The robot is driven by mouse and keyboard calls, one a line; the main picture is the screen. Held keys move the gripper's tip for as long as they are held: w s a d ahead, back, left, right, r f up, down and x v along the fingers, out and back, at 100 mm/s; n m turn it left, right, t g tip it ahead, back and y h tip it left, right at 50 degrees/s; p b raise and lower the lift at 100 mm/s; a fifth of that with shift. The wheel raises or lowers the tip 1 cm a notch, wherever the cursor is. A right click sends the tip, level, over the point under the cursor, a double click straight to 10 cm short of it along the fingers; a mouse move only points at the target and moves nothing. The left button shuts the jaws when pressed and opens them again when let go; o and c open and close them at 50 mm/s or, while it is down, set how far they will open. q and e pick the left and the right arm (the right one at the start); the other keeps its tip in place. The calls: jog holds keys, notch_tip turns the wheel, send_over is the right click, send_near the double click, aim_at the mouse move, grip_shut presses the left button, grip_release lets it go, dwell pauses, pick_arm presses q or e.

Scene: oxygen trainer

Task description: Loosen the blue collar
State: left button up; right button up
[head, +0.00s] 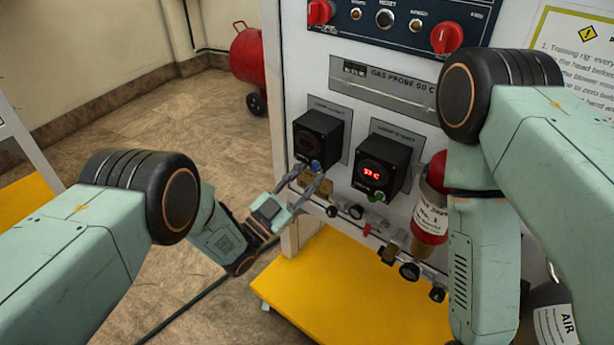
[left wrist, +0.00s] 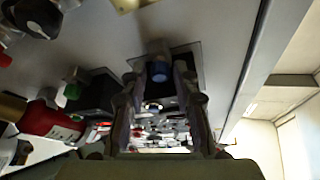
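The blue collar (head: 316,165) is a small blue knob at the lower front of the left black box (head: 318,138) on the panel. In the left wrist view the collar (left wrist: 162,72) shows as a short blue cylinder between the fingertips. My left gripper (head: 306,182) reaches up to it from below left, one finger on each side. The fingers stand apart, and whether they touch the collar is hard to tell. My right arm fills the right side of the head view; its gripper is out of view.
A second black box (head: 382,165) with a red display and green knob (head: 376,196) is to the right. A red cylinder (head: 430,215) and several small valves hang below. A yellow platform (head: 345,290) juts out at the base. A red tank (head: 248,55) stands on the floor behind.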

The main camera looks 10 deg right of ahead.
pick_arm(q)
jog(key=shift+c, duration=0.2)
grip_shut()
jog(key=shift+n, duration=0.4)
jog(key=n+t, duration=0.1)
jog(key=n+y+p, duration=0.1)
jog(key=n, duration=0.1)
jog(key=shift+s+d+n+t, duration=0.1)
jog(key=shift+s+n+t, duration=0.05)
jog(key=shift+n+t, duration=0.2)
jog(key=shift+s+d+n+t+y+p, duration=0.1)
jog(key=shift+n+t+y+p, duration=0.55)
jog(key=shift+n, duration=0.75)
jog(key=shift+s+n+t+y+p, duration=0.1)
jog(key=shift+n+t+y+p, duration=0.45)
jog(key=shift+n, duration=0.8)
jog(key=shift+f+n+y, duration=0.1)
jog(key=shift+n+y, duration=0.2)
jog(key=shift+y, duration=0.1)
jog(key=shift+o, duration=0.2)
grip_release()
jog(key=shift+w, duration=0.1)
